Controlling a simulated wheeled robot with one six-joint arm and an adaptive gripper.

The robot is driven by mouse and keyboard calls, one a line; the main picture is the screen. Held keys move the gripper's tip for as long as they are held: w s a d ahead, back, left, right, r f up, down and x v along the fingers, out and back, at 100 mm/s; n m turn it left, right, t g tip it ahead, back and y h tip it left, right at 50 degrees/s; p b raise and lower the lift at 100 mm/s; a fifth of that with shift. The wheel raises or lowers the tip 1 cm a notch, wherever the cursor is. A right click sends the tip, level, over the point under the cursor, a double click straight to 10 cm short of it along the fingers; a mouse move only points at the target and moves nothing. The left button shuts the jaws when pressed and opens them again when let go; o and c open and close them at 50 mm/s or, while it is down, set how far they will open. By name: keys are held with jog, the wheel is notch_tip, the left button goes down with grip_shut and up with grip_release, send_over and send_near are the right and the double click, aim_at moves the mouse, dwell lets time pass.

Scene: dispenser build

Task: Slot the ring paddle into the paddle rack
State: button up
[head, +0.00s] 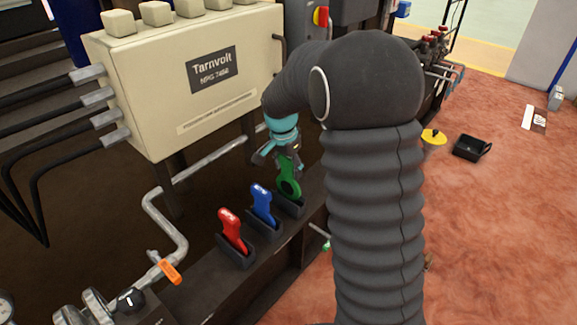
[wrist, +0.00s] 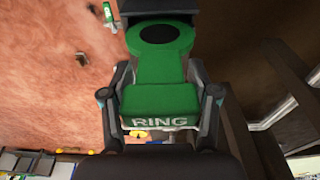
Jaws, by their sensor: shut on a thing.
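The ring paddle (head: 288,170) is green, with a ring-shaped end and a handle block marked RING; it also shows in the wrist view (wrist: 158,100). My gripper (head: 279,157) is shut on its handle, with one finger on each side in the wrist view (wrist: 160,84). The paddle stands nearly upright, ring end down, at the rearmost dark holder of the paddle rack (head: 292,209). The ring's lower edge meets the holder's mouth (wrist: 160,10). I cannot tell how deep it sits. The ring's hole shows above the holder.
A blue paddle (head: 263,204) and a red paddle (head: 231,230) stand in the neighbouring holders. The cream Tarnvolt box (head: 190,75) stands behind. A grey pipe (head: 215,155) runs close behind the rack. An orange tag (head: 170,271) hangs at front left.

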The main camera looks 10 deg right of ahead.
aim_at(289, 175)
jog(key=shift+f+b, duration=1.2)
jog(key=shift+f, duration=0.6)
dwell(0.5)
jog(key=o, duration=1.8)
jog(key=shift+r+p, duration=2.75)
jog(key=shift+r, duration=1.25)
